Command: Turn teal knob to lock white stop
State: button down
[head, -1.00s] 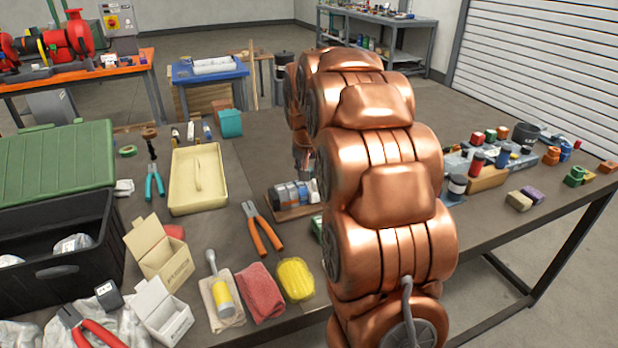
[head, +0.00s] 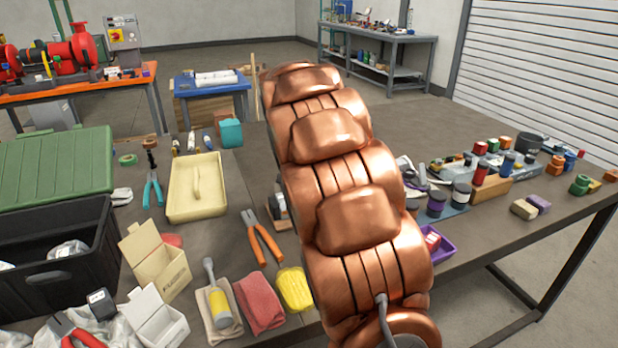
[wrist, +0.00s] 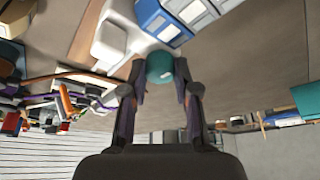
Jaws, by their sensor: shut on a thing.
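The teal knob (wrist: 160,66) is round and sits between the two fingertips of my gripper (wrist: 159,76) in the wrist view. The fingers are shut on its sides. A white part (wrist: 110,38) lies just beyond and left of the knob; it may be the white stop, but I cannot tell whether it is locked. In the head view my copper-coloured arm hides the gripper, the knob and the white part.
Blue-and-white blocks (wrist: 172,14) stand close beyond the knob. In the head view, orange-handled pliers (head: 262,238) lie left of my arm, near a cream tray (head: 180,207). A purple tray (head: 440,252) and several jars stand to its right.

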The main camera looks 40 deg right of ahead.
jog(key=c, duration=0.9)
grip_release()
jog(key=shift+o, duration=0.2)
jog(key=v, duration=1.2)
jog(key=shift+s, duration=0.1)
